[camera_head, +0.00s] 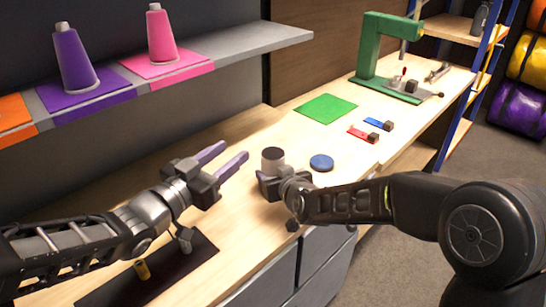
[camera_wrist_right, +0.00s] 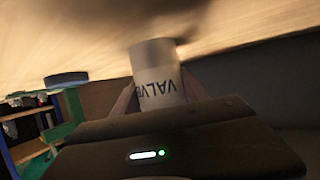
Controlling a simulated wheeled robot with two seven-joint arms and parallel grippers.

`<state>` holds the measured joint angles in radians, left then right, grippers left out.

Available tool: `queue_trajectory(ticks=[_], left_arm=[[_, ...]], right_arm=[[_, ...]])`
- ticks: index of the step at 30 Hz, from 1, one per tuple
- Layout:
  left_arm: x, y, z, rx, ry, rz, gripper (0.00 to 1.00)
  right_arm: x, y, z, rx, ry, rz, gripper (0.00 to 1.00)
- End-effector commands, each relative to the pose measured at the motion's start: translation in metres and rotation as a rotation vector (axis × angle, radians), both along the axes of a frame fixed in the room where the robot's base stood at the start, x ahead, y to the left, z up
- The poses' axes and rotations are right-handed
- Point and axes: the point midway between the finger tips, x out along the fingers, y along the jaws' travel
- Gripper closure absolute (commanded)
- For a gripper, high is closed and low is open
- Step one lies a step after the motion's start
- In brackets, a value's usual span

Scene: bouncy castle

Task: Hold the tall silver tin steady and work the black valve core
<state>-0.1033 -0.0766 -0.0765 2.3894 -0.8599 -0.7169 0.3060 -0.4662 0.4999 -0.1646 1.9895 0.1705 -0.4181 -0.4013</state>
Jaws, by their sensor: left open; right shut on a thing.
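The silver tin (camera_head: 273,165) stands on the workbench in the head view, with a dark round top; I cannot tell whether that is the black valve core or the open mouth. In the right wrist view the tin (camera_wrist_right: 158,75) shows pale, with "VALVE" lettering, between the fingers. My right gripper (camera_head: 268,181) is shut on the tin from the near side. My left gripper (camera_head: 235,150) is open and empty, its two purple fingers apart, to the left of the tin and pointing right. No separate black valve core can be made out with certainty.
A blue disc (camera_head: 321,162) lies right of the tin. Behind are a green mat (camera_head: 325,108), red (camera_head: 362,135) and blue (camera_head: 378,124) strips with dark blocks, and a green press (camera_head: 372,50). A black mat (camera_head: 165,277) with small parts lies under my left arm. A shelf (camera_head: 250,38) holds cones.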

Motion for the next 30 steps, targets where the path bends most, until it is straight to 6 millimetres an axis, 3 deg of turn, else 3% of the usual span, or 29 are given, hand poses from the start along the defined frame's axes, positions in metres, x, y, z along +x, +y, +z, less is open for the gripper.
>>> queue_trajectory(ticks=[3, 4, 12, 23, 30], left_arm=[[0.0, 0.0, 0.0, 0.0, 0.0, 0.0, 0.55], [0.0, 0.0, 0.0, 0.0, 0.0, 0.0, 0.55], [0.0, 0.0, 0.0, 0.0, 0.0, 0.0, 0.55], [0.0, 0.0, 0.0, 0.0, 0.0, 0.0, 0.55], [0.0, 0.0, 0.0, 0.0, 0.0, 0.0, 0.55]], right_arm=[[0.0, 0.0, 0.0, 0.0, -0.001, 0.0, 0.93], [0.0, 0.0, 0.0, 0.0, -0.001, 0.0, 0.46], [0.0, 0.0, 0.0, 0.0, 0.0, 0.0, 0.24], [-0.003, -0.001, 0.002, 0.0, -0.001, 0.0, 0.23], [-0.028, -0.011, 0.014, 0.001, -0.002, 0.001, 0.23]])
